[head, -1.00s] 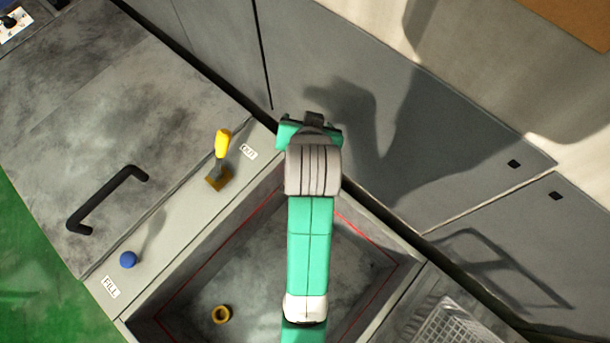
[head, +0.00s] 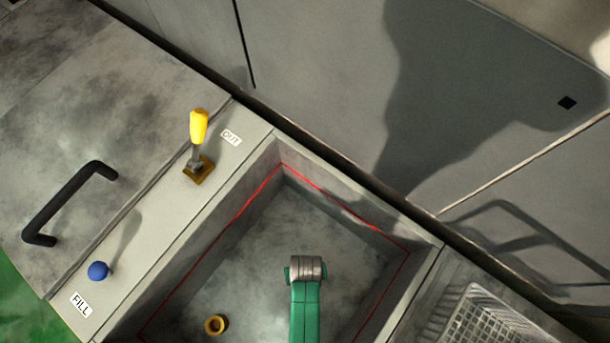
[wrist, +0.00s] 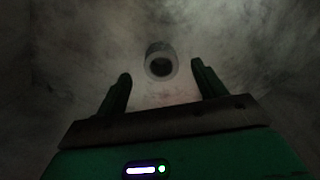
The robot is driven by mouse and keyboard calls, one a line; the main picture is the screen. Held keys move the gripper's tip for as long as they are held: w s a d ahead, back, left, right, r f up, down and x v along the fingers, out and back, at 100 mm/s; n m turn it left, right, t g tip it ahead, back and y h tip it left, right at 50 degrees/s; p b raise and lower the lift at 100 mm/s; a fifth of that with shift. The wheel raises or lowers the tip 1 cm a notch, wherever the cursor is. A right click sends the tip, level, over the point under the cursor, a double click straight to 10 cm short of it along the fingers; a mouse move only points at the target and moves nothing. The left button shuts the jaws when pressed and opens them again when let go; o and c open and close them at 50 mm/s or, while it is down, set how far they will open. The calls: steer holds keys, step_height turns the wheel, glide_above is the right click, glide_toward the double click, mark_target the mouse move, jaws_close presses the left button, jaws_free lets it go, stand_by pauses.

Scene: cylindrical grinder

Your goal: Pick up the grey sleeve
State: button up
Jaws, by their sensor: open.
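The grey sleeve (wrist: 159,49) shows in the wrist view as a short pale tube with a dark bore, on a mottled grey surface. It sits beyond the fingertips and in line with the gap between them. My gripper (wrist: 162,70) is open, with one dark green finger on each side and nothing between them. In the head view my arm reaches down into the sink-like grey basin (head: 250,255). The fingers and the sleeve cannot be made out there, where my arm covers part of the basin.
A brass ring (head: 215,325) lies on the basin floor, left of my arm. A red line runs around the basin walls. A yellow-handled lever (head: 198,130) and a blue knob (head: 98,271) stand on the left ledge. A wire basket (head: 485,322) is at the right.

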steer(key=f, duration=0.1)
steer(key=f+b, duration=0.1)
steer(key=f, duration=0.1)
steer(key=f+b, duration=0.1)
steer(key=f, duration=0.1)
steer(key=shift+w+a+f, duration=0.1)
steer(key=shift+w, duration=0.15)
steer(key=c, duration=1.3)
